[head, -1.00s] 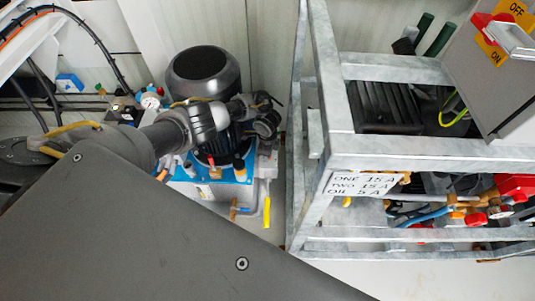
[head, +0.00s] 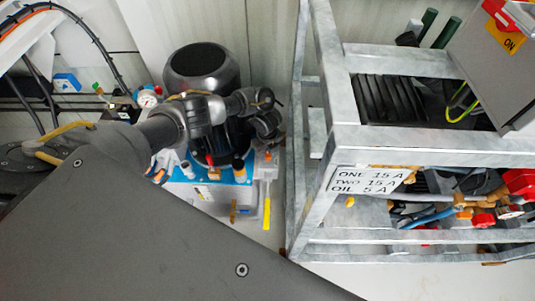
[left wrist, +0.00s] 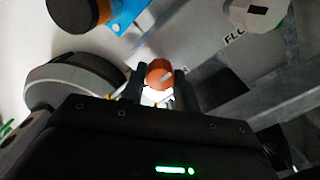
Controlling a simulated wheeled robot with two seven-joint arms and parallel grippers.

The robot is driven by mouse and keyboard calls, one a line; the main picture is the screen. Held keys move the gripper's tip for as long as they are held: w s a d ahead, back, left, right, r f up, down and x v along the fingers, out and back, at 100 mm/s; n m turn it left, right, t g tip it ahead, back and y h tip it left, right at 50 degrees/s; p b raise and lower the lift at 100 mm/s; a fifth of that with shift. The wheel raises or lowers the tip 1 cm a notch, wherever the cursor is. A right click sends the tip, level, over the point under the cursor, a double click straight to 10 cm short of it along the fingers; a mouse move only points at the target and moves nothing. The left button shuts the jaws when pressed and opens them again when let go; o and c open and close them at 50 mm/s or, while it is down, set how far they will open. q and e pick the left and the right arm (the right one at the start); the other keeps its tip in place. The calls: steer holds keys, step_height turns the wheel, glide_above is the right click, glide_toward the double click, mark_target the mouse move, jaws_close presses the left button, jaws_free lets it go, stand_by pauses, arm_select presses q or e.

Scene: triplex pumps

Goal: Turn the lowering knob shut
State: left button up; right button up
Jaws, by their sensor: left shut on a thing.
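In the left wrist view a round orange-brown knob (left wrist: 160,73) with a pale mark on its face sits between the two dark fingers of my left gripper (left wrist: 158,84). The gripper is shut on this knob, which I take to be the lowering knob. In the head view my left gripper (head: 264,118) is beside the black motor (head: 203,68), above the blue and white pump unit (head: 190,192). Its fingertips and the gripped knob cannot be made out there. My right gripper is in neither view.
A grey metal frame (head: 340,215) with a label plate (head: 366,182) stands close to the right. A yellow handle (head: 266,205) hangs at the pump's front right. A pressure gauge (head: 147,98) and hoses are at the left. A grey switch box (head: 488,70) is at upper right.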

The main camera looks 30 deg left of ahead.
mark_target(268, 154)
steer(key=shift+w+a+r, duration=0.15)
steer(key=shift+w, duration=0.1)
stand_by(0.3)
arm_select(q)
steer(key=o, duration=1)
steer(key=shift+c, duration=0.2)
steer(key=shift+r, duration=0.15)
steer(key=shift+r, duration=0.35)
step_height(268, 154, up, 10)
steer(key=p, duration=0.3)
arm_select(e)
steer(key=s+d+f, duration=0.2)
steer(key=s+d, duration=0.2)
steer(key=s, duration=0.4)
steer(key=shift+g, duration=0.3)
arm_select(q)
steer(key=shift+f, duration=0.1)
